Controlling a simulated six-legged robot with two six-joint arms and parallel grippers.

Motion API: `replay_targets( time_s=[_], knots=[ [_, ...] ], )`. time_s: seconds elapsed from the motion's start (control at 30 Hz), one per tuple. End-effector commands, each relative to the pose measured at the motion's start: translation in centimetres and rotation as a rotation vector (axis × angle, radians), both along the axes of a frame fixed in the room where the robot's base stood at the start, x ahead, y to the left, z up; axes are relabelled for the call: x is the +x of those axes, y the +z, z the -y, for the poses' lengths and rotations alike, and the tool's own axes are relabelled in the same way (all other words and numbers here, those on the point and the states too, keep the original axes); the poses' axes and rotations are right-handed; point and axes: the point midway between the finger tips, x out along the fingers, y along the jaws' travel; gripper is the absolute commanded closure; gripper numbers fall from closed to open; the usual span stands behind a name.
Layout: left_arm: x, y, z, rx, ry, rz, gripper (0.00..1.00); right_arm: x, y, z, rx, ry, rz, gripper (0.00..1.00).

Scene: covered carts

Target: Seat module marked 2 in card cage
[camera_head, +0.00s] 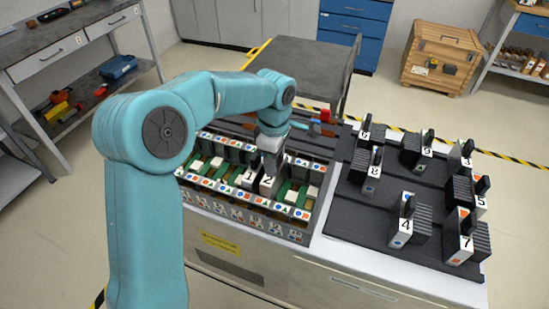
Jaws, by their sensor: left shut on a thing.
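The card cage (262,215) is a long rack on the left of the cart top, with coloured symbols along its front and green boards inside. The module marked 2 (267,184) is upright at the cage, right beside the module marked 1 (249,180). My left gripper (271,156) points down from above and is shut on the top of module 2. Its fingertips are partly hidden by the arm and the module. I cannot tell how deep module 2 sits in its slot. My right gripper is not in view.
A black tray (345,213) on the right holds several numbered modules, including 4 (406,222), 7 (465,240) and 8 (374,170). A red and blue tool (318,126) lies behind the cage. A dark-topped cart (305,62) stands beyond.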

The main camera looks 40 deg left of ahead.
Motion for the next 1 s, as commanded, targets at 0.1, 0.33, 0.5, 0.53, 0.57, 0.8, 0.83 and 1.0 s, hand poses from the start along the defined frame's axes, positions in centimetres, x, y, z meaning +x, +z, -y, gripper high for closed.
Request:
replay_targets(
  time_s=[0.1,0.33,0.5,0.53,0.57,0.8,0.83,1.0],
  knots=[
    [0.03,-0.28,-0.01,0.000,0.000,0.002,1.00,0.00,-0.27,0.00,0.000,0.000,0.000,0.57],
    [0.03,-0.30,-0.01,0.000,0.000,0.002,1.00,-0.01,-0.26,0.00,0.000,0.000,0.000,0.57],
    [0.03,-0.31,-0.01,0.000,0.000,0.001,1.00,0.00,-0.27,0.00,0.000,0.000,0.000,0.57],
    [0.02,-0.32,-0.01,0.000,0.000,0.001,1.00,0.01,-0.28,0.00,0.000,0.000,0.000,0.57],
    [0.02,-0.34,-0.01,0.000,0.000,0.001,1.00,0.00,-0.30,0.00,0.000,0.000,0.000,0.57],
    [0.03,-0.68,-0.01,0.000,0.000,0.001,1.00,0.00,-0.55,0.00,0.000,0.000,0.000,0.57],
    [0.03,-0.63,-0.01,0.000,0.000,0.001,0.51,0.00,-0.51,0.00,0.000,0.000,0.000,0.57],
    [0.02,-0.62,-0.01,0.000,0.000,0.001,0.28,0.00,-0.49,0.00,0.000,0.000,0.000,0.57]
  ],
)
